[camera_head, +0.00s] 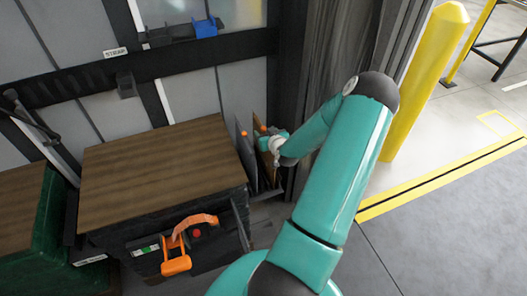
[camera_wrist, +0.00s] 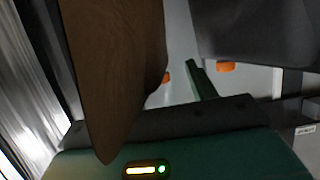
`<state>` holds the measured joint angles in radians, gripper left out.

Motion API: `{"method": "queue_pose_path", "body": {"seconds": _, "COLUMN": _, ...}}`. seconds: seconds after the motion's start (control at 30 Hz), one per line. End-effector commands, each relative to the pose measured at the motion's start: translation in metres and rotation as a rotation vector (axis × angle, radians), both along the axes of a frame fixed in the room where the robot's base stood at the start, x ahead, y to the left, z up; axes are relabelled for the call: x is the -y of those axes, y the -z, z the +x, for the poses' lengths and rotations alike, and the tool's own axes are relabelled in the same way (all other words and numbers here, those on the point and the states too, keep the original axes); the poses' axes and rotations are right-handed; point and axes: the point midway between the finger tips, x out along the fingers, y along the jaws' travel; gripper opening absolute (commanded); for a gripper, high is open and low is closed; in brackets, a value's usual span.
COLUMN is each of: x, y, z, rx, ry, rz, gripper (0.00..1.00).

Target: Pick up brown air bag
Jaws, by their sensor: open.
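The brown air bag (camera_head: 262,133) stands upright as a thin brown sheet in the narrow gap right of the wood-topped crate. In the wrist view the brown air bag (camera_wrist: 112,60) is large and close, hanging down over the left part of my gripper body. My gripper (camera_head: 262,141) is at the bag in the head view, partly hidden by my teal arm. In the wrist view one green finger of my gripper (camera_wrist: 195,78) shows right of the bag; the other finger seems hidden behind the bag. The jaws are open. I cannot tell whether they touch the bag.
A dark grey sheet (camera_head: 243,150) stands left of the bag, beside the wood-topped crate (camera_head: 155,165). An orange strap handle (camera_head: 176,265) hangs on the crate's front. Dark door framing is close on the right. A yellow post (camera_head: 425,80) and open floor lie farther right.

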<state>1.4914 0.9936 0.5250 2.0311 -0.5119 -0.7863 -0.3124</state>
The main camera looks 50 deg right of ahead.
Motion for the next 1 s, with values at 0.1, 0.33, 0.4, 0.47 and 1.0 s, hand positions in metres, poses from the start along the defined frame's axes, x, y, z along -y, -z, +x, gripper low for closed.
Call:
{"method": "queue_pose_path", "body": {"seconds": 0.1, "x": 0.0026, "y": 0.0024, "z": 0.0048, "rx": -0.001, "ry": -0.001, "rz": 0.001, "gripper": 0.56}}
{"method": "queue_pose_path", "body": {"seconds": 0.33, "x": 0.0025, "y": 0.0021, "z": 0.0044, "rx": -0.001, "ry": 0.000, "rz": 0.000, "gripper": 0.45}}
{"method": "queue_pose_path", "body": {"seconds": 0.4, "x": 0.0025, "y": 0.0021, "z": 0.0043, "rx": -0.001, "ry": 0.000, "rz": 0.000, "gripper": 0.31}}
{"method": "queue_pose_path", "body": {"seconds": 0.47, "x": 0.0024, "y": 0.0020, "z": 0.0043, "rx": -0.001, "ry": 0.000, "rz": 0.000, "gripper": 0.19}}
{"method": "queue_pose_path", "body": {"seconds": 1.0, "x": 0.0029, "y": -0.0036, "z": 0.0044, "rx": 0.000, "ry": -0.001, "rz": -0.002, "gripper": 0.00}}
